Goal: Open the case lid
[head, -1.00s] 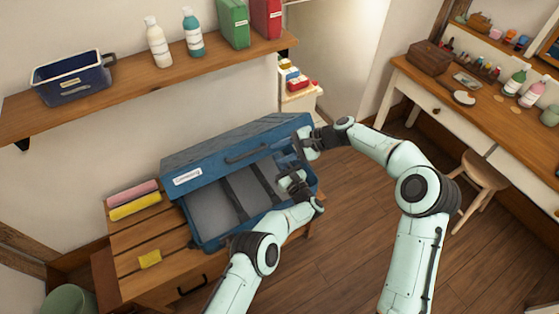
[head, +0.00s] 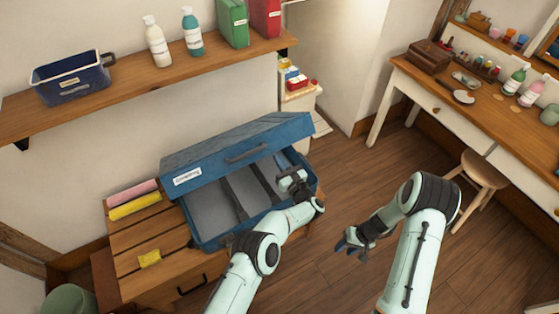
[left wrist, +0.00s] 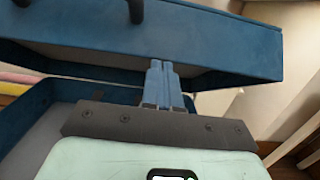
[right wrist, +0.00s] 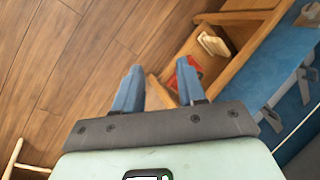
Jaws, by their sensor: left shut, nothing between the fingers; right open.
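The blue case stands on a slatted wooden bench, its lid (head: 215,160) raised part way and tilted over the grey, strapped base (head: 212,243). The lid has a dark handle (head: 246,153) and a white label. My left gripper (head: 290,178) is shut and empty at the case's front right, below the lid's edge. In the left wrist view its closed fingers (left wrist: 163,84) overlap the lid's lower edge (left wrist: 90,62); I cannot tell if they touch. My right gripper (head: 352,242) is open and empty, apart from the case to its right. Its spread fingers show in the right wrist view (right wrist: 157,84).
A wall shelf (head: 150,87) with bottles, a bin and binders is above the case. A desk and stool (head: 480,172) stand right. The floor between is clear.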

